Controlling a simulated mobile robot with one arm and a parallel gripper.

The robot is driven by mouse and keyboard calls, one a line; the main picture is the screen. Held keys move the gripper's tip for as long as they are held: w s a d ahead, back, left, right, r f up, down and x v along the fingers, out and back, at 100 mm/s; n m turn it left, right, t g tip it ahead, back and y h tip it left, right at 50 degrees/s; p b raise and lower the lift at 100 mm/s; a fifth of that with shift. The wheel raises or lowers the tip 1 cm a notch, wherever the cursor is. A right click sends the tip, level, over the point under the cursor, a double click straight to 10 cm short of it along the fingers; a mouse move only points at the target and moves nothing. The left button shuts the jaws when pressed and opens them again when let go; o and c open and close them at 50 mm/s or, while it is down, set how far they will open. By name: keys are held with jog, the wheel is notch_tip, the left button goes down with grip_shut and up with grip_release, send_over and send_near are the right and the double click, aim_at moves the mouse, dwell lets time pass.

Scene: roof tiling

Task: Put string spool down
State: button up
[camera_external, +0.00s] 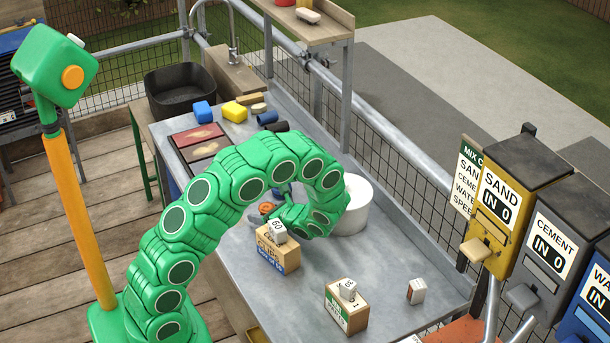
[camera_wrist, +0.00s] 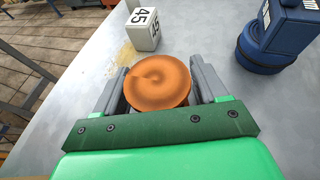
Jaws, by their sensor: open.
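The string spool (camera_wrist: 157,82), round and orange-brown, sits between the two grey fingers of my gripper (camera_wrist: 156,92) in the wrist view. The fingers are open, one on each side of it. I cannot tell whether they touch it. Its lower part is hidden behind my gripper. In the external view a small orange patch, likely the spool (camera_external: 266,208), shows by the grey fingers of my gripper (camera_external: 268,213), low over the grey workbench (camera_external: 385,262). The gap under it cannot be judged.
A white block marked 45 (camera_wrist: 143,30) and a dark blue object (camera_wrist: 276,38) are near in the wrist view. A white bucket (camera_external: 353,212) stands behind my arm. Two labelled boxes (camera_external: 278,253) (camera_external: 346,306) stand in front. Bare bench lies between the bucket and the boxes.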

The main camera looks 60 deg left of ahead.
jog(key=v, duration=1.1)
jog(key=shift+w+d+r, duration=0.15)
jog(key=shift+d, duration=0.15)
